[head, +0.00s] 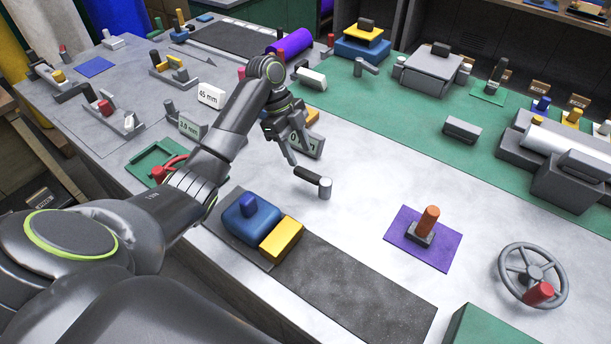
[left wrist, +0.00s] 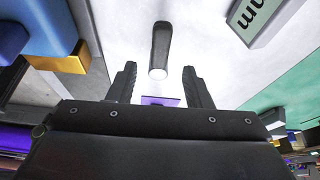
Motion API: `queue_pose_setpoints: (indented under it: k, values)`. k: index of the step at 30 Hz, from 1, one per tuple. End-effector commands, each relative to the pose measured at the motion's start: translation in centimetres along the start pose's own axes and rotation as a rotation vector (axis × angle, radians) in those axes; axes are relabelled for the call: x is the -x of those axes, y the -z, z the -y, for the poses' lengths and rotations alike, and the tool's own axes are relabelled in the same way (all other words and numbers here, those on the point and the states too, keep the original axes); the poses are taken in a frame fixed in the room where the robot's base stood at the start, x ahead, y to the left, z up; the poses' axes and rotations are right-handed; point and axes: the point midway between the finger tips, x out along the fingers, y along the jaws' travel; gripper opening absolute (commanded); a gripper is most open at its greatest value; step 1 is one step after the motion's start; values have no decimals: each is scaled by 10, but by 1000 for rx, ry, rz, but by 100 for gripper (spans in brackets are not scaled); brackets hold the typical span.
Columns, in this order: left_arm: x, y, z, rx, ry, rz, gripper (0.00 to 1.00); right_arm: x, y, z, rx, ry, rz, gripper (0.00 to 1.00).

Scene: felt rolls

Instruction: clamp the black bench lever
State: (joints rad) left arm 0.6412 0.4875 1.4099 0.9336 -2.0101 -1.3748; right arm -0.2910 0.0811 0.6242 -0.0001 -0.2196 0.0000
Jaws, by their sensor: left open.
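The black bench lever (head: 307,174) is a short dark handle joined to a grey round post (head: 325,188) on the bench top. My left gripper (head: 298,155) is open and points down just above and behind the lever in the head view. In the left wrist view the dark lever (left wrist: 161,42) lies ahead, between the lines of the two open fingers (left wrist: 159,70), with its pale end towards me. Nothing is between the fingers, and they look apart from the lever. My right gripper is not in view.
A blue block (head: 250,217) and a yellow block (head: 281,239) sit on the dark strip in front. A purple mat (head: 402,240) with an orange-handled piece and a handwheel (head: 508,268) lie to the right. Bare bench surrounds the lever.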

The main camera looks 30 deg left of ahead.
Motion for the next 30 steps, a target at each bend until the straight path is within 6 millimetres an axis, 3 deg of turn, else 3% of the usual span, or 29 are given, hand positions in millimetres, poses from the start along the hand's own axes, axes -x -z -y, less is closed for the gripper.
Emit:
queue_pose_setpoints:
  k: [1,5,9,22,30]
  values:
    - [-13,-2,0,-1,0,-1,45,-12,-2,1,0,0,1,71]
    - [-37,-1,0,0,-2,-2,45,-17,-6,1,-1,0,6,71]
    - [-51,1,0,2,-2,-2,45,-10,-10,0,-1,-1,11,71]
    - [-63,0,0,0,0,1,45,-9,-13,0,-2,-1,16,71]
    - [-63,0,0,0,0,1,13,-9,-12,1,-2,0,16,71]
